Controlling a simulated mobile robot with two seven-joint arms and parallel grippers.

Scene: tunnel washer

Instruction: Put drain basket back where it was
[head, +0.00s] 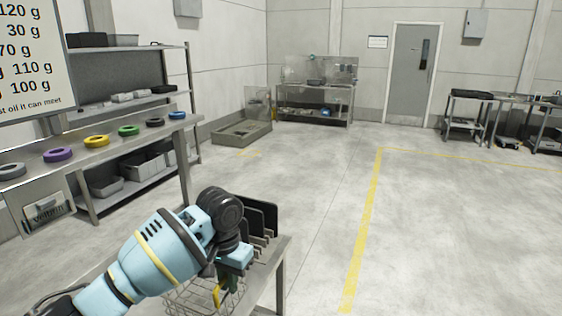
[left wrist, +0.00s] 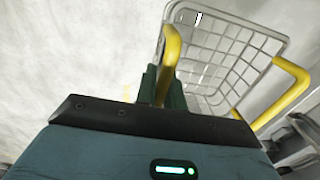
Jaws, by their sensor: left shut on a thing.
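The drain basket (head: 190,297) is a wire basket with yellow handles, at the bottom of the head view, partly hidden by my left arm and cut off by the frame edge. My left gripper (head: 227,283) is shut on one yellow handle. In the left wrist view the dark green fingers of the left gripper (left wrist: 163,88) close around the yellow handle, and the wire mesh of the drain basket (left wrist: 222,60) lies beyond to the right. Whether the basket rests on the bench or hangs above it, I cannot tell. My right gripper is not in view.
A metal bench (head: 284,252) with upright dark plates (head: 262,216) in a rack is right beside my left gripper. A shelf table (head: 130,142) with coloured rings stands at the left. A low grey tray (head: 240,133) is on the floor farther back.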

